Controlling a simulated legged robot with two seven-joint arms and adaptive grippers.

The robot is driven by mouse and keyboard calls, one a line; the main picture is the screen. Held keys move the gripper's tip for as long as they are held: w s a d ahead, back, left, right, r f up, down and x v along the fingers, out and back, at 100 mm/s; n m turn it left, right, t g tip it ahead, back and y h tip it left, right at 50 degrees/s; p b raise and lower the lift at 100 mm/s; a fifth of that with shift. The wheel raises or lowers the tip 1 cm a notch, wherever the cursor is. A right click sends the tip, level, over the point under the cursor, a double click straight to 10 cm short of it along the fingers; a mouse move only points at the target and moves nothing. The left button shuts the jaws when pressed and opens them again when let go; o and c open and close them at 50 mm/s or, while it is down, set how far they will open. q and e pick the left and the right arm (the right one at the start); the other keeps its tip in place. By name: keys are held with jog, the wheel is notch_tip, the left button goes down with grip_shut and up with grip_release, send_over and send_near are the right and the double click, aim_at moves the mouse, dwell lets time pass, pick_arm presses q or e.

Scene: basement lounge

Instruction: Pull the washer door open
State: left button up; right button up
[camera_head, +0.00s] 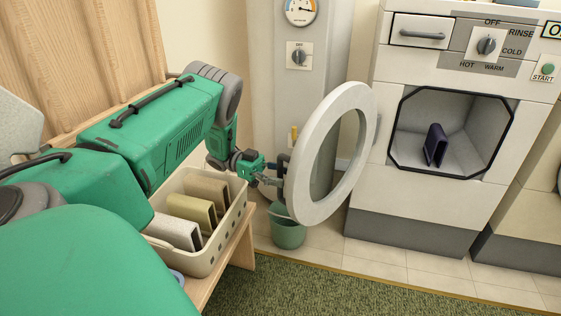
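The washer (363,185) stands right of centre, with a dark-framed opening (399,150) in its white front. Its round white ring door (305,190) stands swung wide open to the left of the opening. A dark folded cloth-like item (435,146) is inside the drum space. My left gripper (279,171) is at the door's left edge, close to the rim. The door partly hides the fingertips, so I cannot tell whether they touch or grip it. My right gripper is not in view.
A cream basket (207,258) with several folded items stands on a wooden bench (236,254) below my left arm. A green bucket (288,236) is on the floor under the door. A grey boiler-like tank (268,70) stands behind. Green carpet (330,292) lies in front.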

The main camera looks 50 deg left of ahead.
pick_arm(q)
notch_tip(320, 180, up, 8)
jog(key=shift+a+f, duration=0.1)
jog(key=shift+f, duration=0.05)
jog(key=shift+s+a+r, duration=0.1)
jog(key=shift+a+r, duration=0.15)
jog(key=shift+r, duration=0.1)
jog(key=shift+d+r, duration=0.15)
jog(key=shift+d, duration=0.1)
jog(key=shift+a, duration=0.1)
